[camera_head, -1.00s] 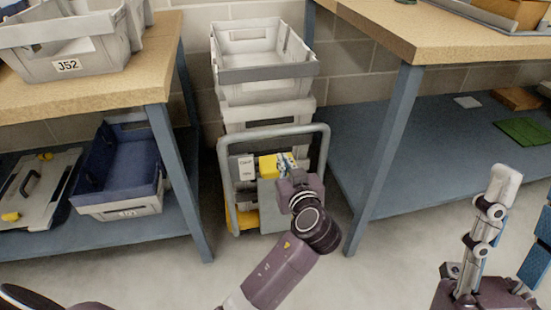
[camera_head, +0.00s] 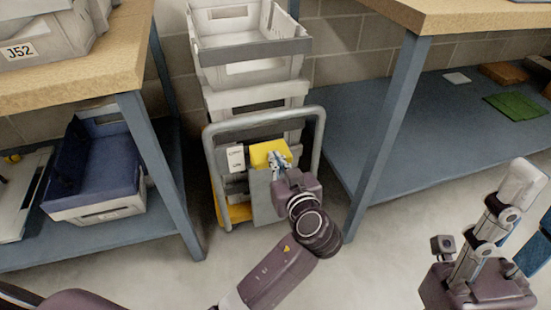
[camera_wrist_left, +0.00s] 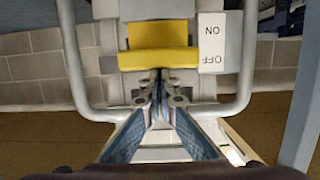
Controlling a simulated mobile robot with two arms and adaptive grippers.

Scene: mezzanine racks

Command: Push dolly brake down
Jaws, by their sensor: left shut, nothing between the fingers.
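The dolly (camera_head: 319,135) has a grey tubular frame and stands between two benches. Its yellow brake pedal (camera_head: 262,152) is on the near side, beside a white ON/OFF label (camera_head: 236,158). My left gripper (camera_head: 277,160) is shut and empty, its tips at the pedal's near edge. In the left wrist view the yellow pedal (camera_wrist_left: 160,59) lies straight ahead of the closed fingertips (camera_wrist_left: 159,76). I cannot tell whether they touch it. My right gripper (camera_head: 527,215) is at the right, away from the dolly, with its fingers apart and partly out of frame.
Grey crates (camera_head: 255,48) are stacked on the dolly. A left bench (camera_head: 70,85) and a right bench (camera_head: 440,15) flank it, with blue legs and lower shelves. A blue-lined crate (camera_head: 95,212) sits on the left shelf. Floor in front is clear.

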